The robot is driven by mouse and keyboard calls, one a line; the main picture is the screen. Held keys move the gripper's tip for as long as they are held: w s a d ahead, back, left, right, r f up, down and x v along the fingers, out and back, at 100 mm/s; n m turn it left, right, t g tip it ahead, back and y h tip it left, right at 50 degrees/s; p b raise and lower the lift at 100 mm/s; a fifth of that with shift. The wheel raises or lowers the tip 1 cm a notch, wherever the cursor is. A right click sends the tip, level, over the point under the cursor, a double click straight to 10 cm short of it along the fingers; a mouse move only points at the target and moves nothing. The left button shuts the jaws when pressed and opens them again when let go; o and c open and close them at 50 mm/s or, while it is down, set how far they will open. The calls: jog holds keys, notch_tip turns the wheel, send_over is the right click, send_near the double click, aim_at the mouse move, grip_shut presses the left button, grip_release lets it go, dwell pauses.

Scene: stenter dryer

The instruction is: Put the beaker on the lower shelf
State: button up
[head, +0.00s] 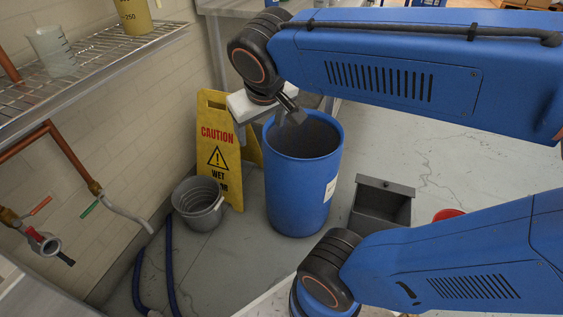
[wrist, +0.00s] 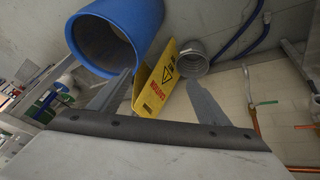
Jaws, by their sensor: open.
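A clear, pale beaker (head: 52,50) stands upright on a wire shelf (head: 100,52) at the upper left of the head view. A yellow measuring vessel (head: 134,16) with dark graduation marks stands on the same shelf, farther right, its top cut off by the frame. I cannot tell from this view whether this is the lower shelf; no other shelf level shows clearly. My gripper (head: 268,122) is open and empty, over the floor area near the blue drum, well right of the shelf. In the wrist view its two fingers (wrist: 160,82) are spread apart with nothing between them.
A blue open drum (head: 300,190) stands below my gripper. A yellow caution sign (head: 217,145) and a grey bucket (head: 199,205) stand left of it. Copper pipes (head: 70,150) with valves run below the shelf. A grey bin (head: 382,205) is right of the drum.

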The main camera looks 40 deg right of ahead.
jog(key=s+f+y, duration=0.2)
jog(key=s+f, duration=0.4)
jog(key=s, duration=0.1)
jog(key=shift+s+d, duration=0.15)
jog(key=shift+d, duration=0.15)
